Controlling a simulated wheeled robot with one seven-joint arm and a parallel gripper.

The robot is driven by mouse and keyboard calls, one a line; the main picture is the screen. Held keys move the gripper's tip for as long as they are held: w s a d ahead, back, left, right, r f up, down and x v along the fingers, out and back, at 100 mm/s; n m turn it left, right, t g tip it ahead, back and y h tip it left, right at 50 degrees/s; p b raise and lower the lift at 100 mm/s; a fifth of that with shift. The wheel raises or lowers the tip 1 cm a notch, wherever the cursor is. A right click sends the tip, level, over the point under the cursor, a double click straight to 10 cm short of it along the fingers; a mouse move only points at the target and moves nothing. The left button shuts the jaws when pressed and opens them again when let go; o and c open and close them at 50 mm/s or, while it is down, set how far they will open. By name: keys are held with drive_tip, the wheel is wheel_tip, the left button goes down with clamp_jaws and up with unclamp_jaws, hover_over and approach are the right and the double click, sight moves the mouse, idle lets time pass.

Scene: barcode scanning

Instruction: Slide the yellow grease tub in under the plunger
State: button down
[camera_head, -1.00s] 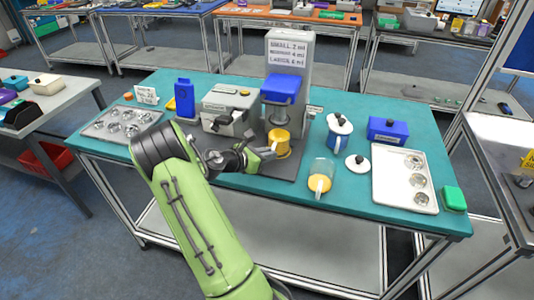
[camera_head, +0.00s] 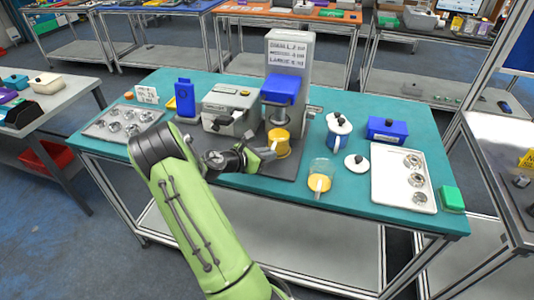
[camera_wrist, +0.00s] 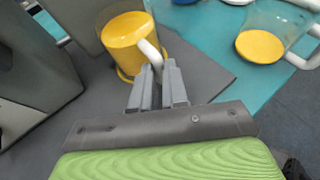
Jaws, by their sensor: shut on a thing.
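The yellow grease tub (camera_head: 279,142) stands upright on the dark base of the dispensing machine, below the blue-headed plunger (camera_head: 278,112). It also shows in the wrist view (camera_wrist: 122,38), with a white handle facing me. My gripper (camera_head: 264,155) reaches the tub from the front left. In the wrist view my gripper (camera_wrist: 158,72) is shut on the tub's white handle. The tub's far side and how exactly it lines up with the plunger are hard to tell.
A clear jug with yellow contents (camera_head: 320,176) stands right of the base. A blue-and-white pot (camera_head: 338,134), a loose lid (camera_head: 357,163), a blue box (camera_head: 388,130) and a white tray (camera_head: 386,190) lie further right. A grey machine (camera_head: 229,108) stands left.

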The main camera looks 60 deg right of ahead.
drive_tip(key=c, duration=1.1)
unclamp_jaws()
drive_tip(key=p+v, duration=0.2)
drive_tip(key=v, duration=1.3)
drive_tip(key=shift+w+a+r, duration=0.15)
drive_tip(key=shift+a+r, duration=0.05)
drive_tip(key=shift+a, duration=0.1)
